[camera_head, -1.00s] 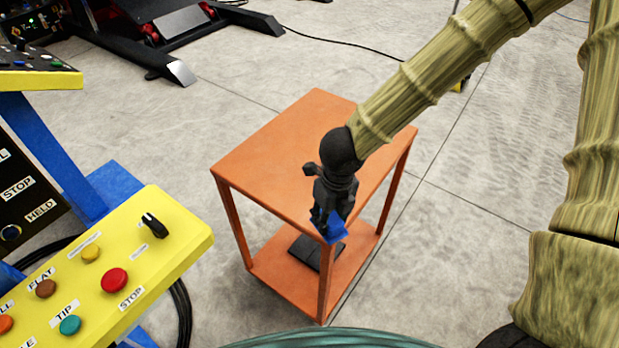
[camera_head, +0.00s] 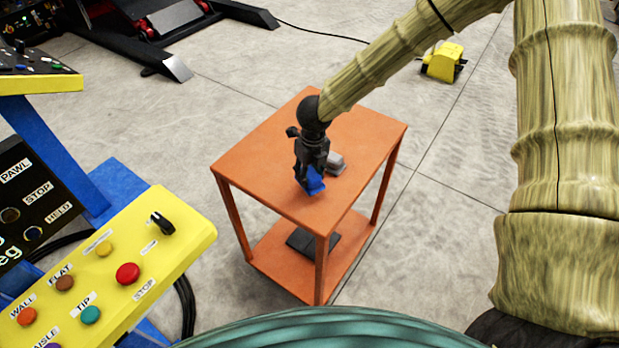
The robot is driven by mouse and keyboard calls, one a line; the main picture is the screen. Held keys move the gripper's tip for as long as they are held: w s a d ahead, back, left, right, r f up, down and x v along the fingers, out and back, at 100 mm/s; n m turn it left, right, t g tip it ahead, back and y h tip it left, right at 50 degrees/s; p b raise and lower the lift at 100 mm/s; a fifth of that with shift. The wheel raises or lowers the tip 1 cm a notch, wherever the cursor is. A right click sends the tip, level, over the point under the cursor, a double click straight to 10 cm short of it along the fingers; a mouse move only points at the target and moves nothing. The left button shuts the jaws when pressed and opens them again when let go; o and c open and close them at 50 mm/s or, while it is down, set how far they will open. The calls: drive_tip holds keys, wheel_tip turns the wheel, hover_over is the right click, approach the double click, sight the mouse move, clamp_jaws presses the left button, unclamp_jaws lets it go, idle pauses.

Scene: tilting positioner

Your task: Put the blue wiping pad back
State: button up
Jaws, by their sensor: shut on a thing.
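The blue wiping pad (camera_head: 315,183) is in my gripper (camera_head: 312,176), at or just above the top of the orange table (camera_head: 262,158). My gripper is shut on the pad and points down. The pad looks tilted, and the fingers hide part of it. I cannot tell whether the pad touches the tabletop.
A small grey object (camera_head: 336,163) lies on the tabletop just right of my gripper. A dark flat item (camera_head: 303,240) lies on the lower shelf. A yellow control panel (camera_head: 130,270) with buttons stands at left. A yellow device (camera_head: 443,62) is on the floor behind.

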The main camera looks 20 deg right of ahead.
sight(310, 180)
drive_tip(key=shift+f+p, duration=0.45)
drive_tip(key=shift+f, duration=0.15)
wheel_tip(310, 180, down, 2)
drive_tip(key=shift+f+p, duration=0.1)
drive_tip(key=shift+p, duration=0.25)
drive_tip(key=o, duration=1)
drive_tip(key=shift+o, duration=0.2)
drive_tip(key=r+b, duration=0.1)
drive_tip(key=r, duration=0.7)
drive_tip(key=s+r+b, duration=0.1)
drive_tip(key=r, duration=0.3)
drive_tip(key=shift+d+b, duration=0.15)
drive_tip(key=shift+b, duration=0.2)
